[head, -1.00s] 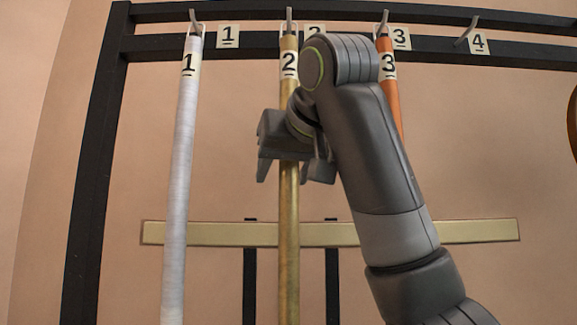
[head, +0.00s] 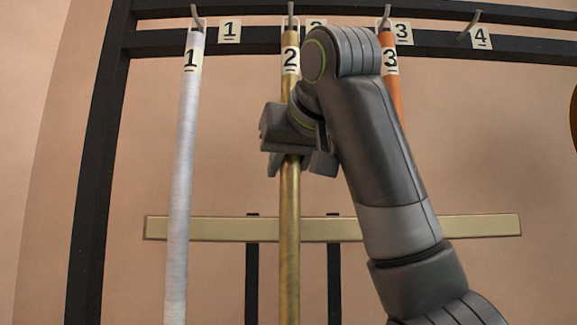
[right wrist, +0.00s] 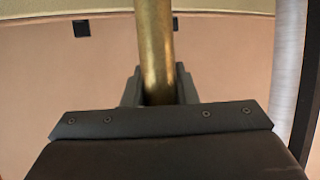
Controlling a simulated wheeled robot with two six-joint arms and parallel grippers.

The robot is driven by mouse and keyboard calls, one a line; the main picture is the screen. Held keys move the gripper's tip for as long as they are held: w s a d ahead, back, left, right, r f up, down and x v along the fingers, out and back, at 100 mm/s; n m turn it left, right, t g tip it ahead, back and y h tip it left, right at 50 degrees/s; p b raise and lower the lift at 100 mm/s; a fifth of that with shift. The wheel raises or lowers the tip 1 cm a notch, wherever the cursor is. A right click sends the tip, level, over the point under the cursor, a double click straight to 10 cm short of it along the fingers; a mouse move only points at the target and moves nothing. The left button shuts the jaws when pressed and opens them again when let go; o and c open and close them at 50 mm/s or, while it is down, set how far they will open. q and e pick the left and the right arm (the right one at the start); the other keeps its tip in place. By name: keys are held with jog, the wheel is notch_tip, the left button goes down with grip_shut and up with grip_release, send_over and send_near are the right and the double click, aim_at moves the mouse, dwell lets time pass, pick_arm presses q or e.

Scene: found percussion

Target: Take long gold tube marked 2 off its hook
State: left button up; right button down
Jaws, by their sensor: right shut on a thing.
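The long gold tube marked 2 (head: 290,215) hangs upright from its hook (head: 291,12) on the dark rack in the head view. My right gripper (head: 291,166) is shut on the tube's upper part, below its number label. In the right wrist view, the gold tube (right wrist: 155,50) runs between the two fingers of the gripper (right wrist: 160,88). My arm hides part of the tag behind the tube's top. My left gripper is not in view.
A silver-white tube marked 1 (head: 182,180) hangs to the left, and an orange tube marked 3 (head: 394,95) hangs to the right, partly behind my arm. Hook 4 (head: 470,24) is empty. A pale horizontal bar (head: 460,226) stands behind the tubes.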

jog(key=shift+r, duration=0.2)
jog(key=shift+r, duration=0.45)
jog(key=s+b, duration=1.3)
jog(key=s, duration=0.5)
jog(key=shift+r, duration=0.15)
